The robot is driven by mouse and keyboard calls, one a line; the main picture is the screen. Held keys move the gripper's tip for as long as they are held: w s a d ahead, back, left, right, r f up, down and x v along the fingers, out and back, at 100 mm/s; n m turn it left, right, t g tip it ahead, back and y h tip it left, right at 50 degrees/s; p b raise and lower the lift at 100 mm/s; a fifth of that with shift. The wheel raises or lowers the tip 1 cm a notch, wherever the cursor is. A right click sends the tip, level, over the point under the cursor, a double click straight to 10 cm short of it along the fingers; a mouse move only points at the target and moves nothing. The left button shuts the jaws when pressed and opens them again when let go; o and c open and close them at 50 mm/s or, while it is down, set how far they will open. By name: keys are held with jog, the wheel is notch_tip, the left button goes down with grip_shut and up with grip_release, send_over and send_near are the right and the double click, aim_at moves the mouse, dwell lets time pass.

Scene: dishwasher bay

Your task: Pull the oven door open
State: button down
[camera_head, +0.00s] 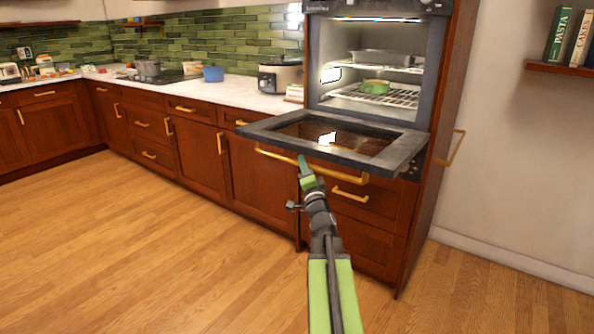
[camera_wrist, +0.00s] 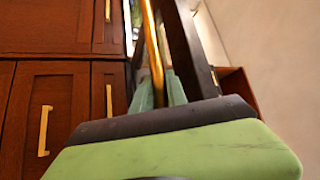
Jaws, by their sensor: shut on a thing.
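The oven door (camera_head: 397,158) is swung down and lies about level in front of the open oven (camera_head: 326,60). Its gold bar handle (camera_head: 275,156) runs along the front edge and also shows in the wrist view (camera_wrist: 152,45). My gripper (camera_head: 303,163) is at this handle, left of its middle. In the wrist view its green fingers (camera_wrist: 160,90) are on both sides of the bar, shut on it. The exact contact is partly hidden by the fingers and the gripper body.
Inside the oven, a green dish (camera_head: 374,87) sits on the lower rack and a metal tray (camera_head: 385,57) on the upper one. Drawers with gold handles (camera_head: 350,194) are below the door. The wooden floor (camera_head: 150,250) on the left is clear.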

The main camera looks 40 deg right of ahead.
jog(key=shift+a+f, duration=0.1)
dwell(0.3)
jog(key=c, duration=1.3)
grip_release()
